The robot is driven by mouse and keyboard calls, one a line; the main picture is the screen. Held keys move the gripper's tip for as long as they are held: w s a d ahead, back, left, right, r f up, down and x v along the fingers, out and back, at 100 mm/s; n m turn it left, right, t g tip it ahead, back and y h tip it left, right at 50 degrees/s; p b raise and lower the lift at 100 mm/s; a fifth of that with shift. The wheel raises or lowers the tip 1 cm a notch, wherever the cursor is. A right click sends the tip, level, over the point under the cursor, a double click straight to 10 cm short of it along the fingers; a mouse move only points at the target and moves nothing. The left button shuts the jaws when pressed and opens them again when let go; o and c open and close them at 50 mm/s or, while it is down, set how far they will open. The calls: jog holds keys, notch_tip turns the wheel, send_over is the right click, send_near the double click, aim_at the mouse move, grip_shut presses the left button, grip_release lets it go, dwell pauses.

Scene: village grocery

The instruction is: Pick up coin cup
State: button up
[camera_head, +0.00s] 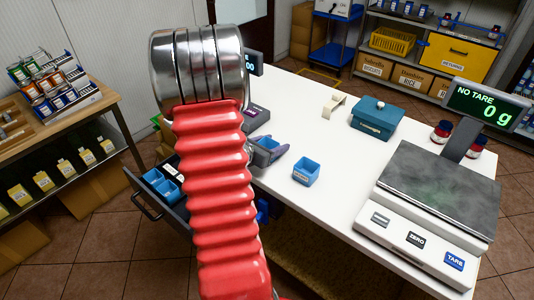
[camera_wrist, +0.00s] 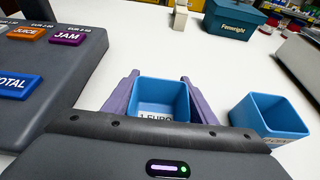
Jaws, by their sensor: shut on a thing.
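A blue square coin cup (camera_wrist: 162,92) sits between the purple fingers of my gripper (camera_wrist: 158,105) in the wrist view. The fingers are shut on its two sides. In the head view this cup (camera_head: 267,143) and my gripper (camera_head: 266,155) show just right of my red arm, by the counter's near edge. A second blue cup (camera_head: 306,171) stands on the white counter to the right; it also shows in the wrist view (camera_wrist: 268,116). Whether the held cup touches the counter is hard to tell.
An open cash drawer (camera_head: 155,205) with more blue cups is at the left, partly behind my arm. The register (camera_wrist: 45,70) is left of my gripper. A scale (camera_head: 430,210) and teal box (camera_head: 377,118) stand on the counter (camera_head: 330,215). Counter space behind the second cup is clear.

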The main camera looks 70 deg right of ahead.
jog(key=shift+c, duration=0.4)
notch_tip(320, 180, up, 10)
dwell(0.6)
dwell(1.0)
jog(key=w+a+f+n+t, duration=0.1)
jog(key=w+a+n+t, duration=0.25)
jog(key=w+a, duration=0.55)
jog(key=w+a+f+n+t, duration=0.1)
jog(key=w+a+n+t, duration=0.25)
jog(key=w, duration=0.95)
jog(key=w+a+f+n+t, duration=0.1)
jog(key=w+a+n+t, duration=0.2)
jog(key=w+a+t, duration=0.55)
jog(key=w+a+n+t+y, duration=0.1)
jog(key=w+a+n+y, duration=0.2)
jog(key=a, duration=0.8)
jog(key=w+a+f+n+y, duration=0.1)
jog(key=w+a, duration=0.5)
jog(key=a, duration=0.6)
jog(key=w+a+n+t+y, duration=0.1)
jog(key=w+a+n+y, duration=0.3)
jog(key=a, duration=0.8)
jog(key=shift+w+a+f+n+t+y, duration=0.25)
jog(key=shift+w+n+t+y, duration=0.1)
jog(key=shift+w+n, duration=0.35)
